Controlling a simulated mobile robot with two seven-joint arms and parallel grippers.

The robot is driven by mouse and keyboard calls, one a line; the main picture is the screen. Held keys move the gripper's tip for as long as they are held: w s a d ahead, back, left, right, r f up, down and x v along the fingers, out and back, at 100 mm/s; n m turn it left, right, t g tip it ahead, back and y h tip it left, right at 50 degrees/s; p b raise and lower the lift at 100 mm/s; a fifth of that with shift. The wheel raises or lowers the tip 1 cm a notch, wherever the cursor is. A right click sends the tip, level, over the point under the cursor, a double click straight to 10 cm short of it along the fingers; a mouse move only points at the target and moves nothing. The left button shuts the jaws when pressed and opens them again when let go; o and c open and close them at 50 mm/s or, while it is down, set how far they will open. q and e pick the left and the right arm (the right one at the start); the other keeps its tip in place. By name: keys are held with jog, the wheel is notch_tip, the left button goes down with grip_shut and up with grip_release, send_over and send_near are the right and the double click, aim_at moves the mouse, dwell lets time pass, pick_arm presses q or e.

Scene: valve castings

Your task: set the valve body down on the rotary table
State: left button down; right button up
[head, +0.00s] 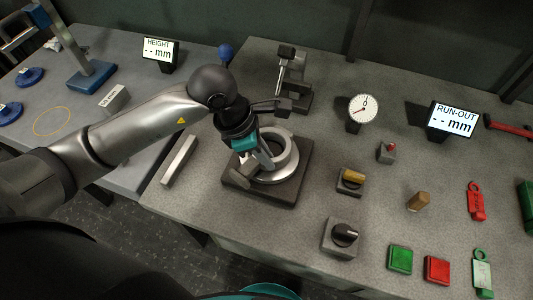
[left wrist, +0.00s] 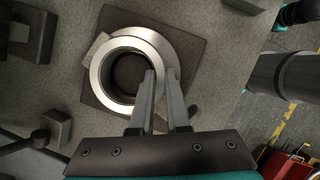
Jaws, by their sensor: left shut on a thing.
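The valve body (head: 288,149) is a grey metal ring-shaped casting with a wide round bore. It is upright over the pale disc of the rotary table (head: 238,179), which has a dark square base. My left gripper (head: 265,158) is shut on the left part of its wall in the head view. In the left wrist view the two fingers (left wrist: 161,78) straddle the wall of the valve body (left wrist: 103,76), one finger inside the bore. The ring looks slightly off the disc's middle there. I cannot tell whether its underside touches the disc. My right gripper is not seen.
A grey bar (head: 179,161) lies left of the rotary table. A clamp-like stand (head: 290,78) is behind it, a dial gauge (head: 363,109) behind right.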

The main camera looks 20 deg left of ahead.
pick_arm(q)
jog(key=shift+w+f, duration=0.1)
jog(key=shift+w, duration=0.05)
dwell(0.7)
jog(key=c, duration=0.8)
grip_release()
jog(key=shift+f, duration=0.1)
jog(key=shift+s+f, duration=0.2)
jog(key=shift+s, duration=0.05)
jog(key=v, duration=1.5)
jog(key=shift+r+p, duration=0.3)
jog(key=shift+p, duration=0.05)
